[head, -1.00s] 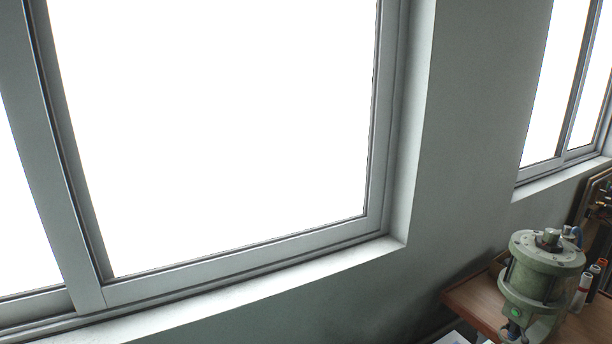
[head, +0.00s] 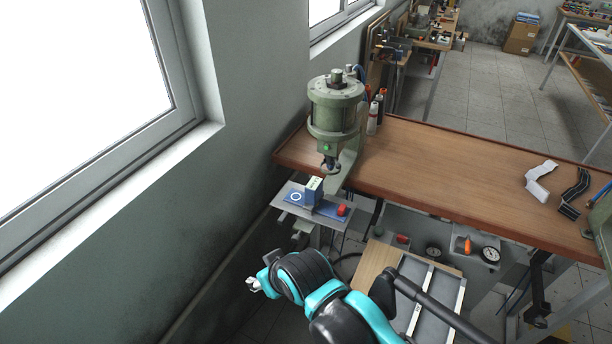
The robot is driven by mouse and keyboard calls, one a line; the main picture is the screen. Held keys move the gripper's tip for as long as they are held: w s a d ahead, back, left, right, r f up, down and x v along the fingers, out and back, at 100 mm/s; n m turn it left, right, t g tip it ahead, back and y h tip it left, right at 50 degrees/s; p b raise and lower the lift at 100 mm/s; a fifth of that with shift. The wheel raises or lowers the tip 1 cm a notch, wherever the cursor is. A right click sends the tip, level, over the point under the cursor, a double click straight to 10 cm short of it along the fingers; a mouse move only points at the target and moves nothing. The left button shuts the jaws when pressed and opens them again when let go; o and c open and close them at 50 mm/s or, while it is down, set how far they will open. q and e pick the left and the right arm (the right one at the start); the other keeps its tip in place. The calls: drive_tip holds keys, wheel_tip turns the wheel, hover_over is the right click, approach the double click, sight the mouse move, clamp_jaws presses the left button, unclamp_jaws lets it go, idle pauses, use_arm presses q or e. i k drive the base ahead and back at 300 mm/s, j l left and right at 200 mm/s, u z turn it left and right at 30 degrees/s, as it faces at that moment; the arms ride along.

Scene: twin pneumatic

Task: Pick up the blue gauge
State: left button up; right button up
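A small upright blue block (head: 313,193) with a pale top stands on a blue plate (head: 325,208) on the grey press table, under the green press head; it may be the blue gauge, but I cannot be sure. A teal and black arm of mine, seemingly the left, reaches in from the bottom. Its end, with the small pale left gripper (head: 252,285), is lower and to the left of the press table, apart from the block. The fingers are too small to tell open or shut. My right gripper is not in view.
The green press (head: 336,108) stands at the left end of the wooden bench (head: 450,165). A red piece (head: 342,210) sits on the press table's right side. Round dials (head: 491,255) show below the bench. A window wall bounds the left.

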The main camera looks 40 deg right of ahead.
sight(314, 190)
drive_tip(key=k+z, duration=0.2)
drive_tip(key=i+z, duration=0.2)
drive_tip(key=z, duration=0.95)
